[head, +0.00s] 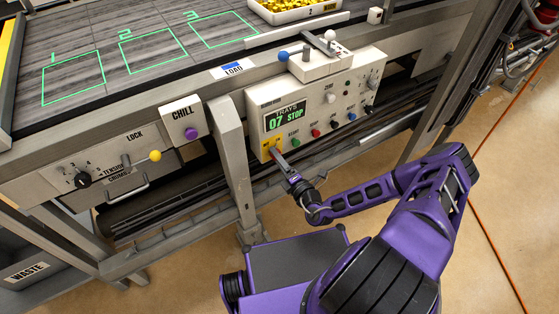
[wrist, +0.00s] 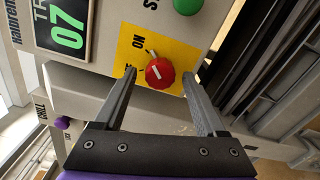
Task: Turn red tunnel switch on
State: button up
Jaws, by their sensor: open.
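The red tunnel switch is a round red knob (wrist: 160,72) with a white pointer line, on a yellow plate (wrist: 182,53) of the control panel. "ON" is printed on the plate beside it; other lettering is partly hidden by a finger. The pointer lies slanted in the wrist view, not clearly at "ON". My gripper (wrist: 160,78) is open, with its fingertips on either side of the knob; I cannot tell whether they touch it. In the head view my gripper (head: 277,153) reaches the yellow plate (head: 266,144) at the panel's lower left, and hides most of the knob.
A grey frame post (head: 232,150) stands just left. A purple CHILL button (head: 190,133) and yellow-knobbed lever (head: 155,156) are further left.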

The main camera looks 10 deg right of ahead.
jog(key=v, duration=1.7)
jog(key=shift+s, duration=0.2)
